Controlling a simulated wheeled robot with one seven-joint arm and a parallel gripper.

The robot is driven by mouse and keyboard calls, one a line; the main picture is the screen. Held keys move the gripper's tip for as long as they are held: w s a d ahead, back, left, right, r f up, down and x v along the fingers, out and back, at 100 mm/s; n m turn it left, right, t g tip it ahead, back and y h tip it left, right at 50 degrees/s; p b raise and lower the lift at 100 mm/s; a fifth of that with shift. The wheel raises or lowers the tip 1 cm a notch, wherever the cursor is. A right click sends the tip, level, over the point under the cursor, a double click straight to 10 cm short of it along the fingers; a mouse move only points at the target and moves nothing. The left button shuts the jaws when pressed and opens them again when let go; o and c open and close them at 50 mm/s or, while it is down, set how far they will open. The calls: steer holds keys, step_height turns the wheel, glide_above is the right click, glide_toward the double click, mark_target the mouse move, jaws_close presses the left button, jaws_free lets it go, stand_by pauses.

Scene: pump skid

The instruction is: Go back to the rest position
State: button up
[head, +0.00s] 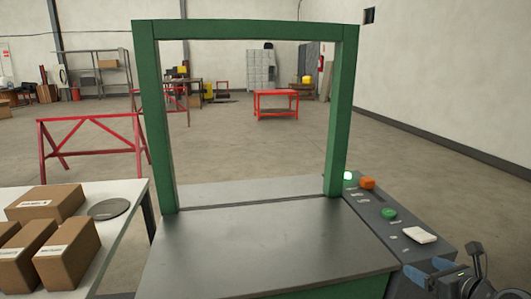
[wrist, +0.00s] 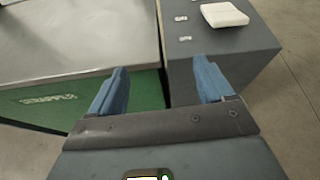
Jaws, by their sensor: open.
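My gripper (head: 429,269) is at the lower right of the head view, by the near end of the grey control box (head: 360,205). In the wrist view my gripper (wrist: 163,80) shows two blue fingers spread apart with nothing between them. Beyond the fingers are the near end of the control box (wrist: 240,55) and the green side of the machine (wrist: 90,105). A white block (head: 420,235) lies on top of the box, apart from the fingers; it also shows in the wrist view (wrist: 225,14). The rest position itself is not marked in either view.
A green arch (head: 155,120) rises over the machine's steel top (head: 265,245). The box carries an orange button (head: 367,183) and a green button (head: 389,214). A white table (head: 125,195) at left holds cartons (head: 68,250) and a dark disc (head: 108,209). Floor at right is clear.

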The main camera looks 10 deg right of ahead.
steer(key=s+a+f+n+h, duration=0.1)
steer(key=s+a+f+n, duration=0.5)
steer(key=s, duration=0.5)
steer(key=s+a+f+n+h, duration=0.1)
steer(key=s+a+f+n, duration=0.2)
steer(key=s+a+n, duration=0.7)
steer(key=s+a+r+n+y, duration=0.1)
steer(key=s+a+r+n, duration=0.3)
steer(key=s+r+n, duration=0.4)
steer(key=s+a+r+n+t, duration=0.1)
steer(key=s+a+r+n, duration=0.4)
steer(key=s+r+n, duration=0.3)
steer(key=s+n, duration=0.3)
steer(key=s, duration=0.4)
steer(key=shift+a+r+y, duration=0.15)
steer(key=shift+r+y, duration=0.05)
steer(key=shift+y, duration=0.2)
